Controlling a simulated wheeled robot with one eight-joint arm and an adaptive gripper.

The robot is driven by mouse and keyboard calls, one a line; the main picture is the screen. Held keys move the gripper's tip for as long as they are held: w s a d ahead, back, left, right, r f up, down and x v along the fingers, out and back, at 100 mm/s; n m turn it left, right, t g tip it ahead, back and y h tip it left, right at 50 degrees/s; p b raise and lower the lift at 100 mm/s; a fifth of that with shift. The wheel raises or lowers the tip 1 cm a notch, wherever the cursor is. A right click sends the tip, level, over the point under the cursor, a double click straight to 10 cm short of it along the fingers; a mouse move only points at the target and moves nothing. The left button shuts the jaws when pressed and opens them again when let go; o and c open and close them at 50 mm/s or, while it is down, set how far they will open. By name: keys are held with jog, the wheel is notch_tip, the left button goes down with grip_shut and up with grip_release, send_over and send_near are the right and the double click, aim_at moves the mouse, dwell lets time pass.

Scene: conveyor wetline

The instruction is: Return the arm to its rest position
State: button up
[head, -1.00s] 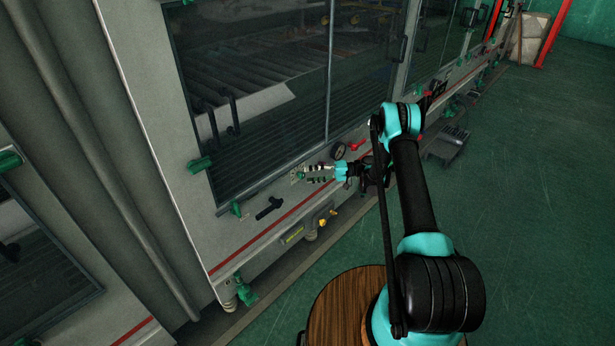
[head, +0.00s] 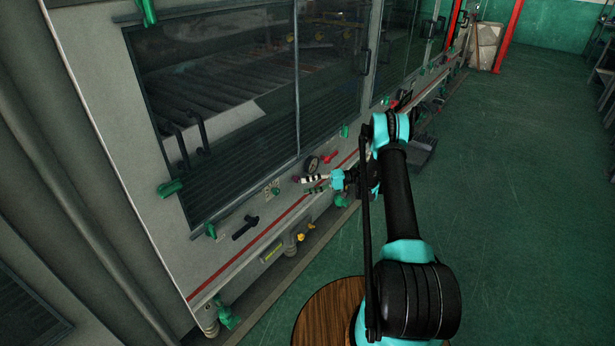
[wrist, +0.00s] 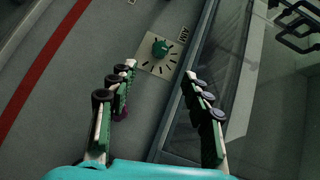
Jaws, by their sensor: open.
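My arm (head: 398,195) is teal and black and reaches forward from the lower right in the head view, bent at the elbow. My gripper (head: 312,184) is open in front of the grey machine panel. In the wrist view my gripper (wrist: 158,95) shows its two fingers spread apart with nothing between them. Beyond the fingertips is a green knob (wrist: 160,47) on a pale dial plate with black marks. The same knob (head: 275,190) shows left of my gripper in the head view. I cannot tell exactly how far the fingers are from the panel.
A dark pedal-like unit (head: 420,152) stands beyond my arm. Green floor (head: 510,200) to the right is clear.

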jog(key=s+d+r+m+t+h, duration=0.1)
jog(key=s+r+h, duration=0.4)
jog(key=r, duration=0.4)
jog(key=s+d+r+m+t+h, duration=0.2)
jog(key=s+r, duration=0.4)
jog(key=r, duration=0.3)
jog(key=s+d+t+h, duration=0.1)
jog(key=s+d+h, duration=0.2)
jog(key=s, duration=0.6)
jog(key=s+d+r+t+h, duration=0.1)
jog(key=s+d+h, duration=0.2)
jog(key=s, duration=0.7)
jog(key=s+d+h, duration=0.3)
jog(key=s+d, duration=0.4)
jog(key=s, duration=0.3)
jog(key=shift+s+r+t, duration=0.2)
jog(key=shift+t, duration=0.2)
